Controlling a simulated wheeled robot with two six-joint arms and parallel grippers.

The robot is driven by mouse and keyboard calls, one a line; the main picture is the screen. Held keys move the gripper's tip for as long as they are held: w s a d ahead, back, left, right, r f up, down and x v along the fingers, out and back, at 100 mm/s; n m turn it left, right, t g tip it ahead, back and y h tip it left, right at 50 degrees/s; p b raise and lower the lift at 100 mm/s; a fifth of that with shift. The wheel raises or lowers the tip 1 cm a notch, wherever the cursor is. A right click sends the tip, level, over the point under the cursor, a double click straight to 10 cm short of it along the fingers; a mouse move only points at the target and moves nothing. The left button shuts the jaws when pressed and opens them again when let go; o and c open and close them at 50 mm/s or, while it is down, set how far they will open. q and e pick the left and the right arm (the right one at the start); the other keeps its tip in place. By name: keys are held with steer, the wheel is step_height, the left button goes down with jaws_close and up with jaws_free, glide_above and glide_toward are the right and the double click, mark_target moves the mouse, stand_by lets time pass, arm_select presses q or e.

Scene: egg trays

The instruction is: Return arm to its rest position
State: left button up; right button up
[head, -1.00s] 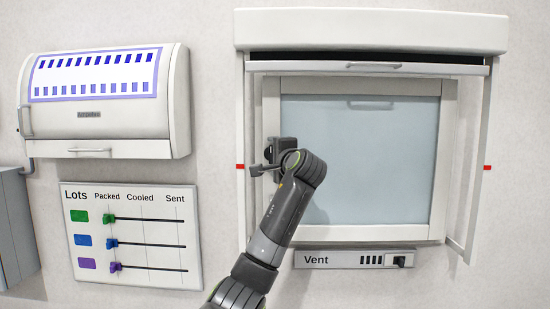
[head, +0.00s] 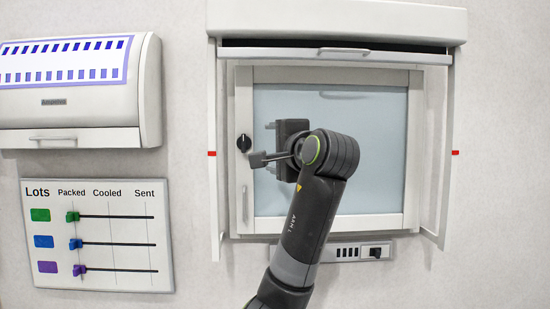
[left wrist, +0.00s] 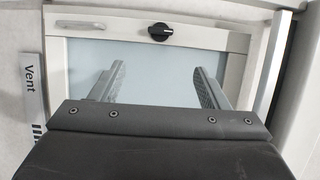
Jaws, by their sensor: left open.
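My left arm comes up from the bottom of the head view, and my left gripper (head: 270,141) is in front of the window's left part. In the left wrist view its two fingers (left wrist: 158,88) stand wide apart with nothing between them. Behind them is the pale glass window (left wrist: 150,62) in its light frame, also in the head view (head: 375,150). A black knob (head: 244,143) sits on the frame's left side, to the left of the gripper, and it shows in the left wrist view (left wrist: 160,32). My right gripper is not in view.
A sash with a handle (head: 345,51) is raised above the window, under a white hood (head: 336,20). A Vent panel (head: 345,250) is below, partly behind my arm. A Lots board (head: 120,205) with sliders and a white cabinet (head: 75,105) are at left. Bare wall lies right.

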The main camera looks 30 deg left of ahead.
arm_select(q)
steer(key=shift+s+d, duration=0.15)
steer(key=shift+d, duration=0.05)
stand_by(0.4)
